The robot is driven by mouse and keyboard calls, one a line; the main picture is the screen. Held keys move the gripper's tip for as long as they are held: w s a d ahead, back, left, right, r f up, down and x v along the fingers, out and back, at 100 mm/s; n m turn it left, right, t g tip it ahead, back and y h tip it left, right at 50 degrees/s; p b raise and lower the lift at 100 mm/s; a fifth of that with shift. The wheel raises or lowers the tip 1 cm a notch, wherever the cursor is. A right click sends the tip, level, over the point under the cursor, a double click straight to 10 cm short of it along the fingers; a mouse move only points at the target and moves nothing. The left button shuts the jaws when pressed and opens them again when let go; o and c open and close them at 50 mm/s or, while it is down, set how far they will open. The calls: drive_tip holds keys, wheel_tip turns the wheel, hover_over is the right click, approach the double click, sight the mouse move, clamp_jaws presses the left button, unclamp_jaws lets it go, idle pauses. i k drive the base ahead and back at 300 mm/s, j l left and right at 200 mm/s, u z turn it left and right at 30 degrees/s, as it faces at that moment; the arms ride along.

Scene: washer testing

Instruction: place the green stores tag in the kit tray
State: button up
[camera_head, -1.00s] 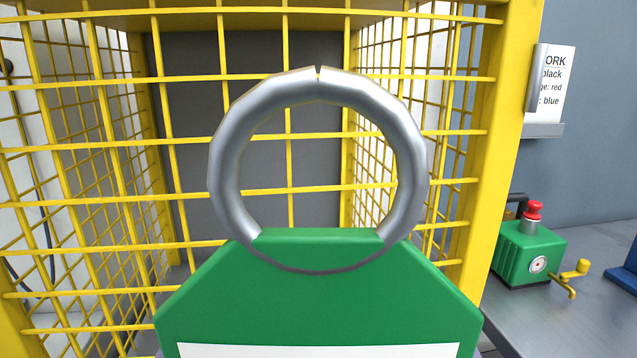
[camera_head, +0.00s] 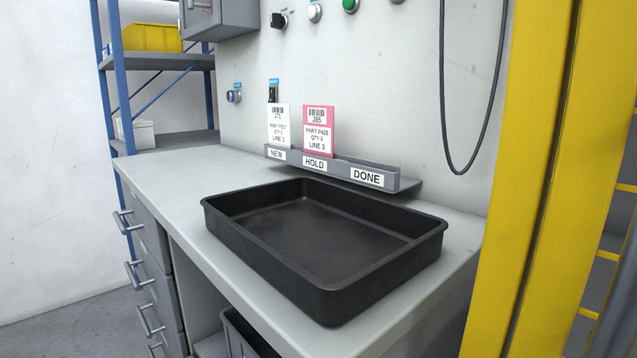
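The kit tray, a black open tray (camera_head: 330,293), sits on the pale bench top and looks empty. Its inside floor shows bare. No green stores tag is in view now. My gripper is also out of view, so I cannot see whether it is open, shut or holding anything.
Behind the tray is a grey card rack (camera_head: 345,171) marked NEW, HOLD and DONE, with a white card (camera_head: 278,127) and a pink-edged card (camera_head: 319,131). The bench's left part (camera_head: 185,178) is clear. A yellow post (camera_head: 518,200) stands close on the right.

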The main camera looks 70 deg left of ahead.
sight(313, 239)
drive_tip(key=k+j+u, duration=0.15)
drive_tip(key=j+u, duration=0.15)
drive_tip(key=j, duration=1.5)
drive_tip(key=j+u, duration=0.25)
drive_tip(key=j, duration=1.5)
drive_tip(key=i, duration=0.05)
